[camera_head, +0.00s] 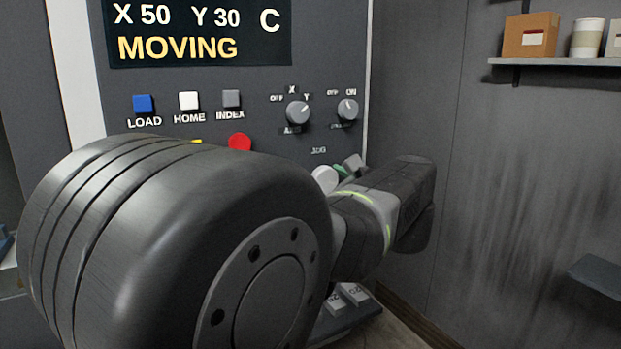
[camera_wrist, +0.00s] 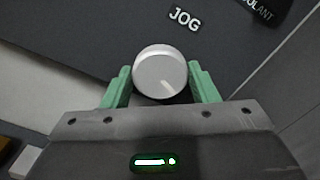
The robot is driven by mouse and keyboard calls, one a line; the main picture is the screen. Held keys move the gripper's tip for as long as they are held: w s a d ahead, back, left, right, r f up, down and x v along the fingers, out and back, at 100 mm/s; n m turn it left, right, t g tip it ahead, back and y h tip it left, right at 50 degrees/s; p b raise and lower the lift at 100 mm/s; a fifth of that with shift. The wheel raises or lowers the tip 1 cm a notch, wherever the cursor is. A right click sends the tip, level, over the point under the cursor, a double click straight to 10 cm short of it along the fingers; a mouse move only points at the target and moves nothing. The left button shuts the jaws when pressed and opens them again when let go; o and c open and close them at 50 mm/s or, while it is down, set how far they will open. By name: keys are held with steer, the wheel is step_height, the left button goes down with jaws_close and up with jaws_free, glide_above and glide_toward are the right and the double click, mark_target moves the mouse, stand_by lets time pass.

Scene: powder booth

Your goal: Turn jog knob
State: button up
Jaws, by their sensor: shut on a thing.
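The jog knob (camera_wrist: 160,72) is a round light-grey knob with a pale pointer line, below the JOG label on the dark panel. My gripper (camera_wrist: 160,84) has its green fingers on either side of the knob and is shut on it. The pointer line slants toward the lower right in the wrist view. In the head view the knob (camera_head: 325,179) shows partly past my arm, and my gripper (camera_head: 341,172) is mostly hidden there. The display (camera_head: 200,30) reads X 50, Y 30, C and MOVING.
Above the jog knob are an axis selector knob (camera_head: 298,112) and a smaller knob (camera_head: 347,109). LOAD (camera_head: 143,103), HOME (camera_head: 189,100) and INDEX (camera_head: 231,98) buttons and a red button (camera_head: 239,142) are to the left. A shelf (camera_head: 560,62) with a box is on the right wall.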

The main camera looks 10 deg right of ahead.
steer(key=m+p, duration=0.4)
steer(key=p, duration=0.1)
steer(key=m+p, duration=0.2)
steer(key=shift+r, duration=0.3)
steer(key=m+p, duration=0.3)
steer(key=p, duration=0.1)
steer(key=shift+d+f, duration=0.1)
steer(key=shift+f+m+p, duration=0.15)
steer(key=shift+m+p, duration=0.6)
steer(key=shift+m, duration=0.05)
steer(key=shift+f, duration=0.1)
steer(key=o, duration=1)
steer(key=shift+c, duration=0.2)
steer(key=shift+s, duration=0.1)
steer(key=b+v, duration=0.2)
steer(key=v, duration=1.1)
steer(key=shift+s, duration=0.3)
